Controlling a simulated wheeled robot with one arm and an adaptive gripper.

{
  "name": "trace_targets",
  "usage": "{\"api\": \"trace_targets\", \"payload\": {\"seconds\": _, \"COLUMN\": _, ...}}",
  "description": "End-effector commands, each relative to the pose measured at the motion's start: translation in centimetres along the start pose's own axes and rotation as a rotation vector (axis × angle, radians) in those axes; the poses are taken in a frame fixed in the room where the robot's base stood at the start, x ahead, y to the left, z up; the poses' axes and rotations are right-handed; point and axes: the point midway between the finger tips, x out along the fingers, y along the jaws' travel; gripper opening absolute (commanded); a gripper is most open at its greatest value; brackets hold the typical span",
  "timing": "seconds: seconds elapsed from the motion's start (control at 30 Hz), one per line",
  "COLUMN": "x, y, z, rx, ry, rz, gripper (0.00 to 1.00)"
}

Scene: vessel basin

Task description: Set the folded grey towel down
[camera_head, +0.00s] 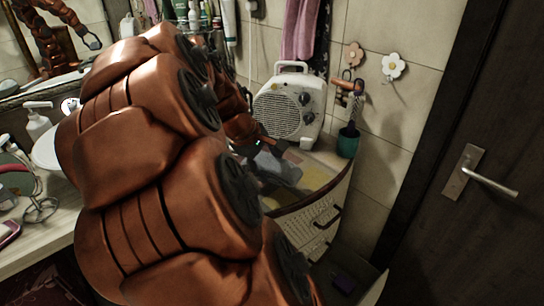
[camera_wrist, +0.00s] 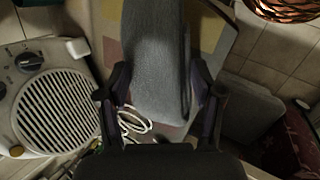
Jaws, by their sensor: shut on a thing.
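The folded grey towel (camera_wrist: 157,60) lies lengthwise between the two dark fingers of my gripper (camera_wrist: 159,92) in the wrist view. The fingers are shut on its sides. In the head view the towel (camera_head: 277,168) shows at the end of my arm, over the patchwork top (camera_head: 318,176) of a pale woven cabinet (camera_head: 308,220). My arm hides part of the towel and most of my gripper there. I cannot tell whether the towel touches the top.
A white fan heater (camera_head: 290,108) stands behind the towel; it is left in the wrist view (camera_wrist: 50,105). A white cable (camera_wrist: 133,124) lies near the towel. A dark door (camera_head: 470,210) is right.

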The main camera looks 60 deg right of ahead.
Motion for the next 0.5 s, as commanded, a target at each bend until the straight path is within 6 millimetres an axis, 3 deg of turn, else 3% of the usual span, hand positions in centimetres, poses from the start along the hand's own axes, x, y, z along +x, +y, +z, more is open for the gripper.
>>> {"api": "trace_targets", "payload": {"seconds": 0.17, "x": 0.6, "y": 0.2, "z": -0.5, "rx": -0.001, "ry": 0.000, "rz": 0.001, "gripper": 0.32}}
{"api": "trace_targets", "payload": {"seconds": 0.5, "x": 2.1, "y": 3.7, "z": -3.4, "rx": 0.000, "ry": -0.002, "rz": 0.000, "gripper": 0.32}}
